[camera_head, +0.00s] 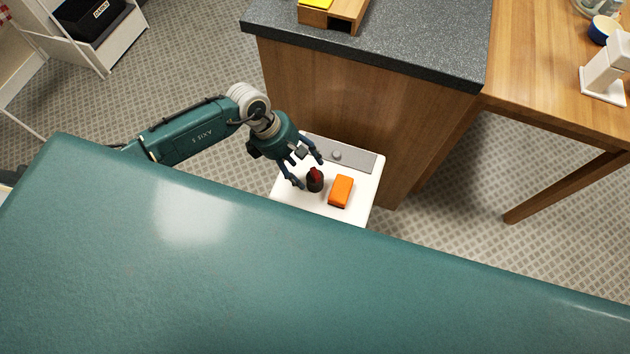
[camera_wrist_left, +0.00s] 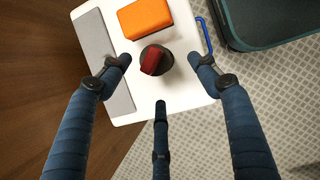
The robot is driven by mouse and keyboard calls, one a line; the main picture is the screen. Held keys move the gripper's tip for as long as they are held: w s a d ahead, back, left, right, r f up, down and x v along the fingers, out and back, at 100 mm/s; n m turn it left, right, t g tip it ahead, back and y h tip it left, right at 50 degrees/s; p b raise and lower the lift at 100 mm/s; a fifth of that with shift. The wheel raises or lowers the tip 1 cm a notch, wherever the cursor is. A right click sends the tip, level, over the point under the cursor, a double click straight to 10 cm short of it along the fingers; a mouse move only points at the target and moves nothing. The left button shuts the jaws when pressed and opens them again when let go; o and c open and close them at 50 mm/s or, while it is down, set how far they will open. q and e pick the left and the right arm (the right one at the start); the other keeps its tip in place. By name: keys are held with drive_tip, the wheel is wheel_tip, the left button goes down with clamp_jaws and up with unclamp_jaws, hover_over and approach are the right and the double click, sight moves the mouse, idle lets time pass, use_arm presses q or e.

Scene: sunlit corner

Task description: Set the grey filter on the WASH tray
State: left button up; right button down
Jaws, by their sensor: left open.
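A white-topped stand (camera_head: 305,209) bears a long flat grey piece (camera_head: 358,159) along its far edge, with a small round grey bump on it in the head view. The flat piece also shows in the wrist view (camera_wrist_left: 103,60). I cannot tell whether this flat piece or the bump is the grey filter. My left gripper (camera_head: 308,171) is open over the stand. Its fingers spread around, apart from, a dark round object with a red top (camera_wrist_left: 154,61). No tray marked WASH can be made out. My right gripper is not in view.
An orange block (camera_head: 341,191) lies beside the dark object. A wooden cabinet with a dark speckled top (camera_head: 400,45) stands just behind the stand. A large teal surface (camera_head: 300,290) fills the foreground. A black labelled bin (camera_head: 85,22) sits on a white shelf at upper left.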

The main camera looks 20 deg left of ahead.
sight(311, 176)
use_arm(q)
drive_tip(key=b+x, duration=0.1)
drive_tip(key=x, duration=0.2)
drive_tip(key=b+x, duration=0.3)
drive_tip(key=shift+w+f, duration=0.3)
drive_tip(key=shift+f, duration=0.05)
drive_tip(key=shift+w+d+f, duration=0.1)
drive_tip(key=shift+d+f, duration=0.15)
drive_tip(key=shift+f, duration=0.1)
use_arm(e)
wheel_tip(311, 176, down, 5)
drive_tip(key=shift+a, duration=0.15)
use_arm(q)
drive_tip(key=shift+r, duration=0.1)
drive_tip(key=shift+c, duration=0.2)
drive_tip(key=c, duration=1.1)
drive_tip(key=shift+c, duration=0.4)
drive_tip(key=shift+r, duration=0.1)
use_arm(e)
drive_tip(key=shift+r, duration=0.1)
